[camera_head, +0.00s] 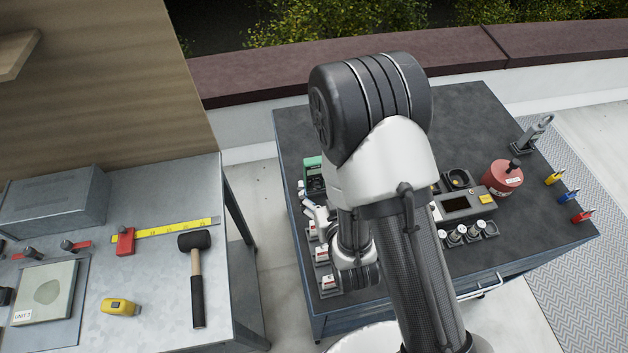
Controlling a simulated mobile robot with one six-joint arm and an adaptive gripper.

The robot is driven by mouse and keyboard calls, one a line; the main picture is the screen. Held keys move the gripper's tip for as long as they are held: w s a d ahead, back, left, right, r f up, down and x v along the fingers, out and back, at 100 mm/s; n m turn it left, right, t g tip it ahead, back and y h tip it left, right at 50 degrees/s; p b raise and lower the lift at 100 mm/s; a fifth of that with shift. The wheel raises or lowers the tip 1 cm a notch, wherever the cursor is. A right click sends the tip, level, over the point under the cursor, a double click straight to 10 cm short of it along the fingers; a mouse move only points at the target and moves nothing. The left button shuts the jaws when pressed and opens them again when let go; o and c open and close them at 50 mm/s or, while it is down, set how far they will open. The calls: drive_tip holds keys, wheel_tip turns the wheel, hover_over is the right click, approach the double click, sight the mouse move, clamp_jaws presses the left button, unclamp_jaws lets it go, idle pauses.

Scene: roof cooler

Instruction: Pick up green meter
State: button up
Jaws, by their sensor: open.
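The green meter (314,174) lies on the dark top of the cart, near its left edge. It has a green case and a dark face, and its right side is partly covered by my arm. My arm reaches up over the middle of the cart and folds back down beside the meter. Nothing is seen touching the visible part of the meter.
On the cart (470,110) are small white-and-red parts (322,254) in trays, a grey device (462,205), a red canister (502,177) and coloured clips (568,196). The left bench (150,260) holds a mallet (196,280) and tape measure (125,240). The cart's back is clear.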

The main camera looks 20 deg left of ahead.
sight(315, 167)
drive_tip(key=b+x, duration=0.7)
drive_tip(key=b, duration=0.3)
drive_tip(key=shift+b, duration=0.3)
drive_tip(key=b+x, duration=0.1)
drive_tip(key=x, duration=0.4)
drive_tip(key=shift+f, duration=0.2)
drive_tip(key=shift+c, duration=0.3)
drive_tip(key=c, duration=1.2)
drive_tip(key=shift+c, duration=0.6)
drive_tip(key=shift+w+r, duration=0.1)
drive_tip(key=shift+r, duration=0.05)
